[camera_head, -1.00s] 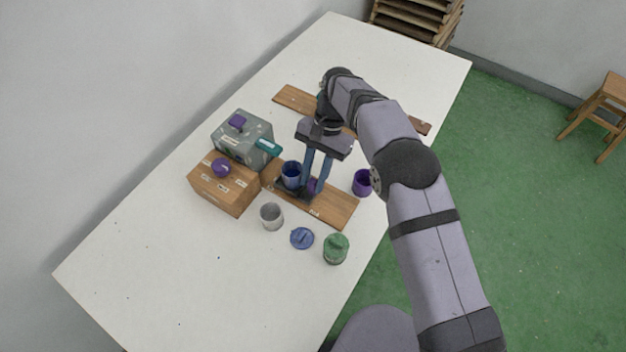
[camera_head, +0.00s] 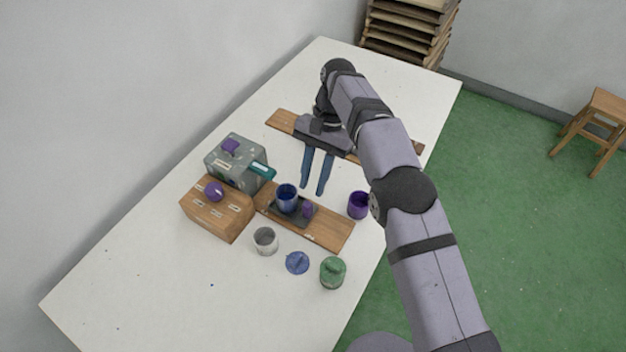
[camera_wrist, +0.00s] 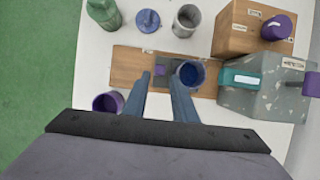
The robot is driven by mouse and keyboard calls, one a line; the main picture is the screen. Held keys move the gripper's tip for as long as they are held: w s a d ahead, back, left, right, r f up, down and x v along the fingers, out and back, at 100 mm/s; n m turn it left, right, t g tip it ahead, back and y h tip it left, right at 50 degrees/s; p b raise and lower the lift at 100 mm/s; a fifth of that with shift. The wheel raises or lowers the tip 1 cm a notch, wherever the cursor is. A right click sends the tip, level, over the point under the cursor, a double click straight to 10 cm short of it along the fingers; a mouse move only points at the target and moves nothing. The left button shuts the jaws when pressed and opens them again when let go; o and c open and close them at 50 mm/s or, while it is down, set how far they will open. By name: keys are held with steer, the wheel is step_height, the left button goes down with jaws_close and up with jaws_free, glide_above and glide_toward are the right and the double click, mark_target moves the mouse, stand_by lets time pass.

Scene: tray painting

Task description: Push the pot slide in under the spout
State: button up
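The dark pot slide (camera_head: 296,217) lies on a wooden board, with a purple knob (camera_head: 308,209) standing on it. A blue pot (camera_head: 287,203) stands upright on the slide. The teal spout (camera_head: 262,171) sticks out from a grey speckled box (camera_head: 232,165) toward the pot. In the wrist view the spout's end (camera_wrist: 228,77) and the pot (camera_wrist: 190,74) show close together with a small gap. My gripper (camera_head: 313,192) is open and empty, raised beyond the slide and clear of the knob. In the wrist view the knob (camera_wrist: 160,70) shows between the fingertip lines.
A wooden box (camera_head: 217,214) with a purple knob stands beside the grey box. A grey cup (camera_head: 265,241), blue lid (camera_head: 297,263) and green jar (camera_head: 333,273) stand in front of the wooden board (camera_head: 328,229). A purple cup (camera_head: 358,205) stands right. The table's near left is clear.

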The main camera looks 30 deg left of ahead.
steer(key=s+a+r+n+t, duration=0.1)
steer(key=s+a+r+n, duration=0.1)
steer(key=s+r, duration=0.6)
steer(key=m+t, duration=0.2)
steer(key=t, duration=0.1)
glide_above(307, 204)
steer(key=f, duration=0.7)
steer(key=shift+s+d+f, duration=0.2)
steer(key=shift+d+f, duration=0.05)
steer(key=shift+d, duration=0.15)
steer(key=shift+w+a, duration=0.25)
steer(key=shift+a, duration=0.1)
steer(key=shift+f+p, duration=1.3)
steer(key=shift+f, duration=2.4)
steer(key=shift+c, duration=0.3)
jaws_close()
